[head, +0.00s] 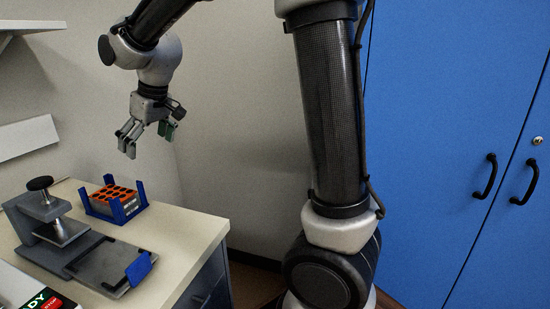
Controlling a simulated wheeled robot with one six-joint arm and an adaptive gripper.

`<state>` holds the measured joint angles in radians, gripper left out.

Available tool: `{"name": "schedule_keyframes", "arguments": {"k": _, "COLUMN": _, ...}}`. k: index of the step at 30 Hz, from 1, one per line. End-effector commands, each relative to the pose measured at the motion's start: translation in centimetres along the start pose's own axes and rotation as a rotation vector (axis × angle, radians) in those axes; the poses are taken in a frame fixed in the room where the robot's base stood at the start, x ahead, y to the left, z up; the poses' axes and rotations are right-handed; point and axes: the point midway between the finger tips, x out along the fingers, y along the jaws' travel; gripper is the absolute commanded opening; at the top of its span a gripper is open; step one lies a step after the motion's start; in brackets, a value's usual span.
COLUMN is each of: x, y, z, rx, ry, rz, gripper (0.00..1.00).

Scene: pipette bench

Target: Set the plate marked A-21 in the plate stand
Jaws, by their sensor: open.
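My gripper (148,138) hangs from the arm in the upper left, above and behind the bench. Its fingers are spread apart, with nothing between them, and a green patch shows at the right finger. A block with orange-rimmed wells (117,192) sits inside a blue corner-post frame (118,213) on the bench, below my gripper and apart from it. A pale label shows on the block's side, too small to read. I cannot tell whether this block is plate A-21 or whether the blue frame is the plate stand.
A grey device with a black knob (40,184) stands at the bench's left. Its flat grey bed (108,262) has a blue block (138,268) at the end. The bench top (180,244) is clear at right; blue cabinet doors (450,130) stand beyond.

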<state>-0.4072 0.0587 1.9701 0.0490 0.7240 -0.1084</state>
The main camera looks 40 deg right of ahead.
Motion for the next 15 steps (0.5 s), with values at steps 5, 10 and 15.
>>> {"name": "schedule_keyframes", "arguments": {"k": 5, "x": -7.0, "y": 4.3, "z": 8.9, "rx": 0.132, "ry": 0.002, "rz": 0.054, "gripper": 0.97}}
{"name": "schedule_keyframes", "arguments": {"k": 10, "x": -11.3, "y": 6.1, "z": 18.3, "rx": 0.257, "ry": -0.004, "rz": 0.104, "gripper": 0.97}}
{"name": "schedule_keyframes", "arguments": {"k": 15, "x": -13.4, "y": 6.1, "z": 26.7, "rx": 0.368, "ry": -0.007, "rz": 0.149, "gripper": 0.97}}
